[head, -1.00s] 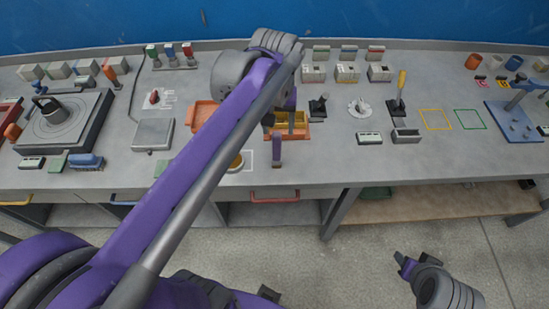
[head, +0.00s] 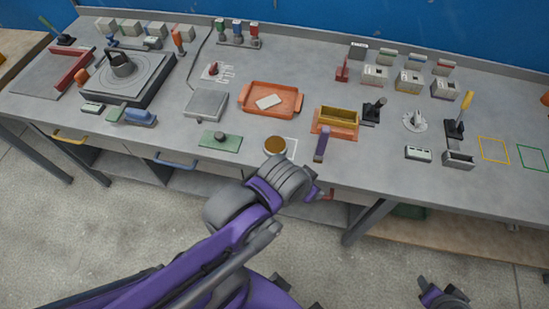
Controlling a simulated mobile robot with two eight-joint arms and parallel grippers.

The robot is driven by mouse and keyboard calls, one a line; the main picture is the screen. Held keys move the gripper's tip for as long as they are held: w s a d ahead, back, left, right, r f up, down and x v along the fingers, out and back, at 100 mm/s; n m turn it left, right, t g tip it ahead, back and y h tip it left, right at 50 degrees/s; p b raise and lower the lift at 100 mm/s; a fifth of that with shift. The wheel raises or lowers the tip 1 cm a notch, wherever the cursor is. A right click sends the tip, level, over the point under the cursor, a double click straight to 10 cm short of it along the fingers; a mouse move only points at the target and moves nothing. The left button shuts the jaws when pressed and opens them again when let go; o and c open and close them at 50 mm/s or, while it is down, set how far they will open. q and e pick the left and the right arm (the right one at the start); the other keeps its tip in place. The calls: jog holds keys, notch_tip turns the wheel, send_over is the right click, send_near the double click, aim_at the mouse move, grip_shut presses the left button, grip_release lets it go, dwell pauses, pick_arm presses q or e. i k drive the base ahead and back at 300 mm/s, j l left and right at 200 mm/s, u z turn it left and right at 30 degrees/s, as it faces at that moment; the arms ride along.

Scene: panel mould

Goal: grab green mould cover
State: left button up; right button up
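A flat green plate with a dark round knob, which looks like the green mould cover (head: 231,145), lies on the bench left of centre, near the front edge. My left arm reaches up from the bottom. My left gripper (head: 314,191) is in front of the bench edge, to the right of the green plate and apart from it. Its fingers are mostly hidden by the wrist. My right gripper (head: 430,288) is low at the bottom right, over the floor, away from the bench. Its finger gap is not clear.
A round pot with brown contents (head: 275,146) stands right of the green plate. Behind are a grey scale-like box (head: 206,104) and an orange tray (head: 256,111) holding a white piece. A yellow mould (head: 338,115) on an orange base and a purple-handled tool (head: 321,145) are further right.

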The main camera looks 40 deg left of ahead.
aim_at(218, 140)
jog(key=u, duration=0.4)
jog(key=k+u, duration=0.1)
jog(key=u, duration=0.75)
jog(key=k+u, duration=0.1)
jog(key=u, duration=0.7)
jog(key=l+u, duration=0.1)
jog(key=u, duration=0.3)
jog(key=l+u, duration=0.1)
jog(key=u, duration=0.75)
jog(key=k+l, duration=0.05)
